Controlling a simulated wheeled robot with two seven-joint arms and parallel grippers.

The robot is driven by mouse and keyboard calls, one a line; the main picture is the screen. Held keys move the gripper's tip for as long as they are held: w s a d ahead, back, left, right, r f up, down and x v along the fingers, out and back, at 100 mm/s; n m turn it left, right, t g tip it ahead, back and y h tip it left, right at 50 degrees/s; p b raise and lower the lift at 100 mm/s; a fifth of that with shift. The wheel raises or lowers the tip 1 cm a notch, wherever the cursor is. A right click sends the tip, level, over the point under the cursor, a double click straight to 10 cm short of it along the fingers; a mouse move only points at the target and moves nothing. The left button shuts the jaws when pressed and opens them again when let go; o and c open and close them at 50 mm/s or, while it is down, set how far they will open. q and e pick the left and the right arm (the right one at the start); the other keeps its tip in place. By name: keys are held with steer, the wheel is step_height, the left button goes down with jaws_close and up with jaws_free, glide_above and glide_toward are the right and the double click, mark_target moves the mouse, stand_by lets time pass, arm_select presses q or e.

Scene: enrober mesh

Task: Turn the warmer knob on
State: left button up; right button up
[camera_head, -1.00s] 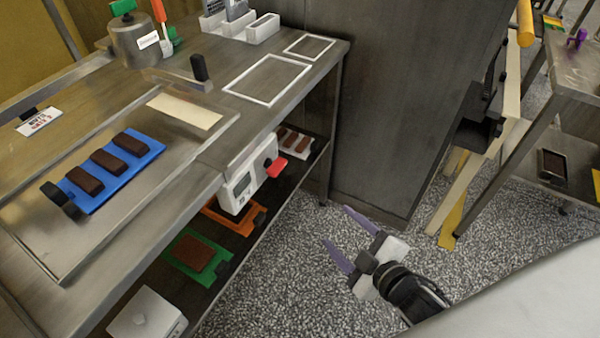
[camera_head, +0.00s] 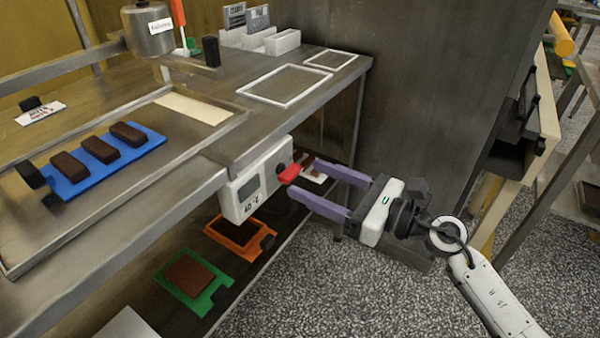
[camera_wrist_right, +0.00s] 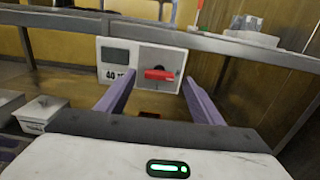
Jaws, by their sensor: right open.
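The warmer control box (camera_head: 250,187) is a white unit with a grey display, fixed under the front edge of the steel table. Its red knob (camera_head: 289,174) sticks out from a grey plate on the box. In the right wrist view the red knob (camera_wrist_right: 159,74) lies about horizontal, ahead of and between the fingers. My right gripper (camera_head: 306,182) is open, its two purple fingers pointing at the knob from the right in the head view. I cannot tell whether a finger touches it. My left gripper is not in view.
The steel table (camera_head: 130,215) carries a blue tray (camera_head: 72,184) with chocolate bars, and a metal pot (camera_head: 149,30). The shelf below holds an orange tray (camera_head: 234,242) and a green tray (camera_head: 176,279). Open floor (camera_head: 380,295) lies to the right.

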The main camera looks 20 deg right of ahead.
mark_target(296, 173)
steer(key=x, duration=0.2)
steer(key=shift+w+a, duration=0.2)
steer(key=shift+w, duration=0.05)
steer(key=shift+w+a, duration=0.4)
steer(key=shift+w, duration=0.05)
steer(key=c, duration=1)
steer(key=shift+c, duration=0.2)
